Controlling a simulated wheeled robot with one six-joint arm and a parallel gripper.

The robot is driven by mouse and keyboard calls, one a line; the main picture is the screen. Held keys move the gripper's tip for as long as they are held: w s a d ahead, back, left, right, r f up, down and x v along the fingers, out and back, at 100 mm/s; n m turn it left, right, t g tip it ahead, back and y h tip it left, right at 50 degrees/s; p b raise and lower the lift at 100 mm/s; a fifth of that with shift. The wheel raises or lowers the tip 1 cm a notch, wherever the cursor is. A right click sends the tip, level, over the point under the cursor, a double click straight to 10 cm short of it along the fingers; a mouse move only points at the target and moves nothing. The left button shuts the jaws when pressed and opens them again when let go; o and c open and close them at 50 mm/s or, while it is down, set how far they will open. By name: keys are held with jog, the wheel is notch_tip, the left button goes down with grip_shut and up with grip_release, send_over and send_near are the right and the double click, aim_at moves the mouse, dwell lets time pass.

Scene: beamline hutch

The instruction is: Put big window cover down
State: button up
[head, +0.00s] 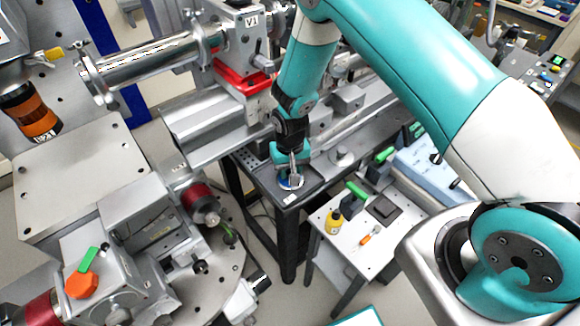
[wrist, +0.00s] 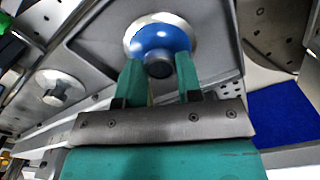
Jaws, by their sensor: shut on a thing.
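The big window cover, a round silver disc with a blue face and a dark grey knob, shows in the wrist view (wrist: 160,38) between the green fingertips. My gripper (wrist: 159,68) is shut on its knob. In the head view, my gripper (head: 291,172) points down over the near corner of a dark grey tray (head: 262,180), with the cover (head: 291,184) just beneath it. The cover is at or very close to the tray's surface; I cannot tell whether it touches. My fingers hide part of it.
A smaller silver knobbed cover (head: 342,156) lies to the right; it also shows in the wrist view (wrist: 60,90). A white cart (head: 345,250) with a yellow bottle (head: 334,221) and an orange-handled screwdriver (head: 369,236) stands in front. The steel beamline chamber (head: 140,215) is at left.

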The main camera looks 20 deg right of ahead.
jog(key=shift+f, duration=0.2)
jog(key=shift+f, duration=0.1)
jog(key=o, duration=1)
jog(key=s+a+r+n+y+b, duration=0.15)
jog(key=s+r, duration=0.25)
jog(key=r, duration=0.9)
jog(key=s+a+r+n+y+b, duration=0.15)
jog(key=s+r, duration=0.25)
jog(key=r, duration=0.9)
jog(key=s+r+n, duration=0.1)
jog(key=s+r, duration=0.1)
jog(key=s, duration=0.3)
jog(key=s+r+n, duration=0.2)
jog(key=s+r, duration=0.1)
jog(key=s, duration=0.3)
jog(key=s+a+r+n+y, duration=0.1)
jog(key=s+r+n, duration=0.1)
jog(key=s, duration=0.3)
jog(key=shift+s+a+r, duration=0.1)
jog(key=shift+s+r, duration=0.25)
jog(key=shift+r, duration=0.4)
